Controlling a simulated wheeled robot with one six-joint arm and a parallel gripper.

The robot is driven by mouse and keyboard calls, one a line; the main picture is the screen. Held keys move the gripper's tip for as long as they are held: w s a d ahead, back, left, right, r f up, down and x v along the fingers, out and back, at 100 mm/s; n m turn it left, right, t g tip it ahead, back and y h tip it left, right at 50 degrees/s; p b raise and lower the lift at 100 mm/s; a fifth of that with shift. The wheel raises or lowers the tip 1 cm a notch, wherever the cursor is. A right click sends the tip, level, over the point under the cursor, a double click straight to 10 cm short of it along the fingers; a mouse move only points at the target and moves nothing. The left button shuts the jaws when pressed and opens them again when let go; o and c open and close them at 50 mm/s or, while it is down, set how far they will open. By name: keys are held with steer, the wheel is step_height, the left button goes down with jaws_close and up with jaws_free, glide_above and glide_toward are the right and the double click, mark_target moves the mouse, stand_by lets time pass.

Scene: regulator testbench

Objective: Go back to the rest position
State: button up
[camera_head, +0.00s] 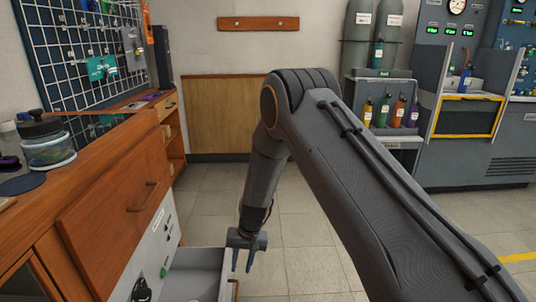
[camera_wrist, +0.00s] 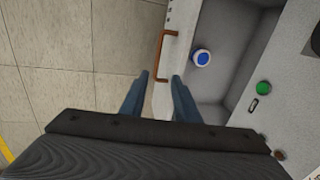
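My gripper (camera_head: 243,262) hangs pointing down from my arm, over the right side of an open grey drawer (camera_head: 205,259). A round blue and white object (camera_wrist: 201,57) lies inside the drawer in the wrist view. My arm hides part of the scene in the head view.
A wooden workbench (camera_head: 110,195) stands at the left with a jar (camera_head: 46,145) on it. At the back right, colored bottles (camera_head: 399,110) stand on a shelf beside a grey test bench (camera_head: 480,150). The tiled floor (camera_head: 310,225) is clear around my arm.

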steer(key=s+d+r+n, duration=0.1)
steer(key=s+d+r, duration=0.25)
steer(key=r, duration=0.55)
steer(key=s+d+r, duration=0.2)
steer(key=s+r, duration=0.2)
steer(key=r, duration=0.5)
steer(key=s+d+r+n, duration=0.15)
steer(key=s+r, duration=0.25)
steer(key=r, duration=0.5)
steer(key=s+d+r+h, duration=0.1)
steer(key=s+d+r, duration=0.45)
steer(key=s, duration=0.45)
steer(key=s+d+r+h, duration=0.1)
steer(key=s+d+r, duration=0.3)
steer(key=s+d, duration=0.45)
steer(key=d+r+m+p, duration=0.1)
steer(key=d+r+p, duration=0.3)
steer(key=p, duration=0.6)
steer(key=s+d+r+m+p, duration=0.1)
steer(key=d+r+m+p, duration=0.1)
steer(key=d+r+p, duration=0.2)
step_height(320, 180, up, 3)
steer(key=p, duration=0.7)
steer(key=shift+s+r, duration=0.15)
steer(key=shift+r, duration=0.05)
